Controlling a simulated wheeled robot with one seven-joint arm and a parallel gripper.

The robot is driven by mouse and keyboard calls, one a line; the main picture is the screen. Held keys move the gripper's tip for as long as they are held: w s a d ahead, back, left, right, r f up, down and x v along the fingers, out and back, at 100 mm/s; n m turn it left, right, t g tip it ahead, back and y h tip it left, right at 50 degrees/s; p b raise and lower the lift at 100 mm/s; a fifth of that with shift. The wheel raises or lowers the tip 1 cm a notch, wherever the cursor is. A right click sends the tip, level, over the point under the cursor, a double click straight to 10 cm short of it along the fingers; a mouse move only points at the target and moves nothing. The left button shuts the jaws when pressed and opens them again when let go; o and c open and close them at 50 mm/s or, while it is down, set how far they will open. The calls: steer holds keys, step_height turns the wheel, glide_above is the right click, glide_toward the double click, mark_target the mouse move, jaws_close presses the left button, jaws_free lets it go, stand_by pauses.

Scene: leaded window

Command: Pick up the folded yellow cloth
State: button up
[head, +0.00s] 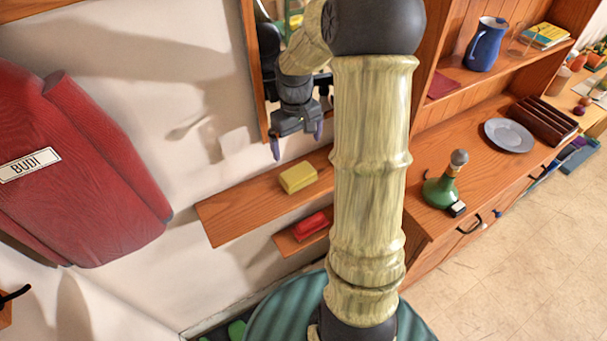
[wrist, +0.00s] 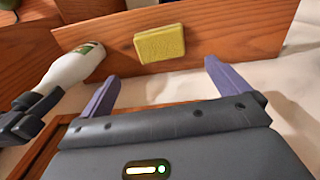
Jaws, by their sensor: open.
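The folded yellow cloth (head: 298,177) lies on the upper wooden wall shelf (head: 235,215), left of my arm in the head view. In the wrist view the cloth (wrist: 160,43) shows beyond the fingers, near the middle between them. My gripper (head: 297,146) hangs above and beside the cloth, apart from it. In the wrist view my gripper (wrist: 160,85) has its two purple fingers spread wide with nothing between them.
A red item (head: 311,224) sits on a lower shelf. In the wrist view a white bottle (wrist: 75,72) stands left of the cloth. A framed mirror (head: 253,70) is behind my gripper. A green bottle (head: 440,191) and a plate (head: 509,135) stand on the cabinet at right.

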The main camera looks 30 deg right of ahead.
steer(key=p, duration=0.1)
glide_above(299, 174)
step_height(299, 174, down, 8)
steer(key=shift+a+r, duration=0.1)
steer(key=shift+a, duration=0.05)
step_height(299, 174, down, 4)
steer(key=shift+s+f+p, duration=0.1)
steer(key=shift+s+p, duration=0.05)
steer(key=shift+p, duration=1.05)
steer(key=shift+f, duration=0.55)
steer(key=c, duration=0.8)
steer(key=shift+o, duration=0.2)
steer(key=shift+r, duration=0.1)
